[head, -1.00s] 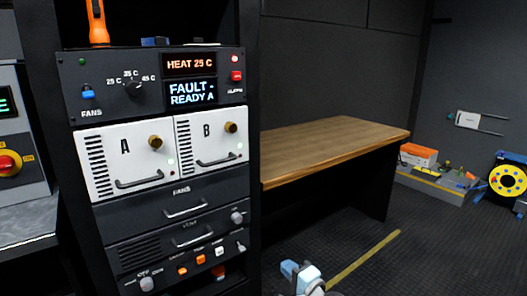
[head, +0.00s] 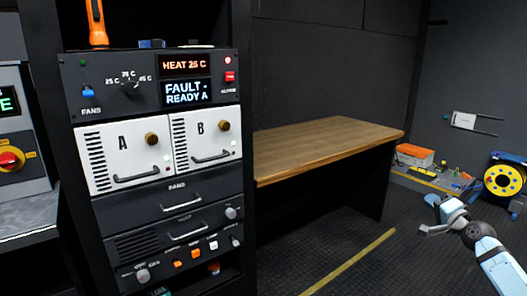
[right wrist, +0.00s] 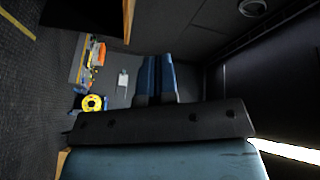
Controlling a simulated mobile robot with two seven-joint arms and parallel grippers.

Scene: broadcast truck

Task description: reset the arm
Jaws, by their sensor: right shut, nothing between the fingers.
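My right gripper (head: 432,200) is in the head view at the lower right, over the dark floor and away from the rack. Its arm comes in from the bottom right corner. In the right wrist view its two blue fingers (right wrist: 157,76) lie together, shut, with nothing between them. My left gripper is not in view.
A rack (head: 150,76) with modules A and B stands at the left; its displays read HEAT and FAULT - READY A. A wooden-topped desk (head: 330,142) is in the middle. A yellow cable reel (head: 503,180) and an orange box (head: 416,155) are at right. Open floor lies in front.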

